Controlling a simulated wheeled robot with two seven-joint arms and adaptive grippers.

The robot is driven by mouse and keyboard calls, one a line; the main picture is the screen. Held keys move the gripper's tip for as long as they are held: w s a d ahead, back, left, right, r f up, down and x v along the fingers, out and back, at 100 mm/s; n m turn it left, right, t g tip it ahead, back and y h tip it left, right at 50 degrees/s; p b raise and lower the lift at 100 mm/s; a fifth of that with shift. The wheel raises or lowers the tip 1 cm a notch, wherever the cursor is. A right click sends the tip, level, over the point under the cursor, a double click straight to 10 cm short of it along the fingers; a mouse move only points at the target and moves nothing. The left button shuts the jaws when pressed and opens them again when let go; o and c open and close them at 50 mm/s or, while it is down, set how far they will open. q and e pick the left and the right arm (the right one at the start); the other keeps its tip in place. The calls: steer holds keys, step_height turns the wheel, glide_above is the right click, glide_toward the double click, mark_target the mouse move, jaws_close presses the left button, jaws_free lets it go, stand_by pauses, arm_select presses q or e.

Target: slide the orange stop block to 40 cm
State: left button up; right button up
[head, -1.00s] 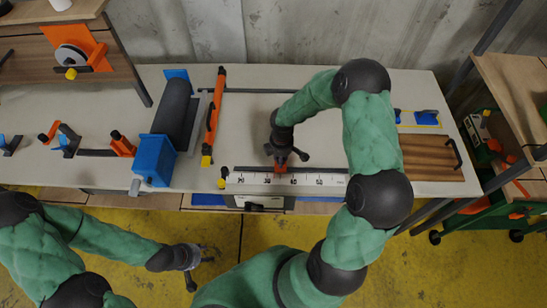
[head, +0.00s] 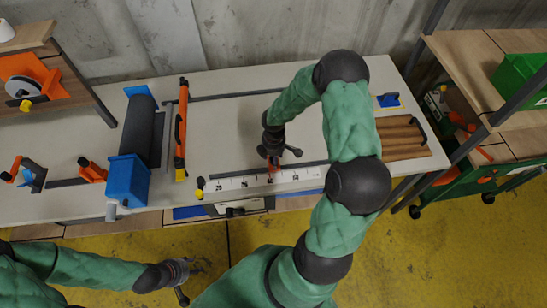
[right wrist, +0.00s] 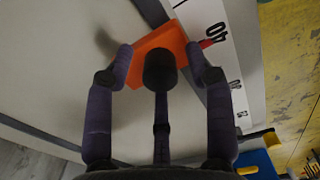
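The orange stop block (right wrist: 150,44) sits against the white scale strip (head: 230,184), which carries printed numbers. In the right wrist view its small red pointer (right wrist: 208,43) lies right by the printed 40. In the head view the block (head: 273,164) is mostly hidden under my right gripper (head: 270,150). The fingers of my right gripper (right wrist: 160,52) are closed in on opposite sides of the block, and a dark middle part hides some of it. My left gripper (head: 180,277) hangs low at the left, away from the bench; its fingers are too small to read.
A blue stand with a dark roller (head: 128,178) and an orange bar (head: 181,130) stand left of the scale. Brown wooden slats (head: 400,138) lie at the bench's right end. The bench top (head: 225,110) behind my right gripper is clear.

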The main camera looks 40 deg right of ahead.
steer(key=shift+r, duration=0.1)
step_height(320, 180, up, 12)
stand_by(0.5)
stand_by(0.5)
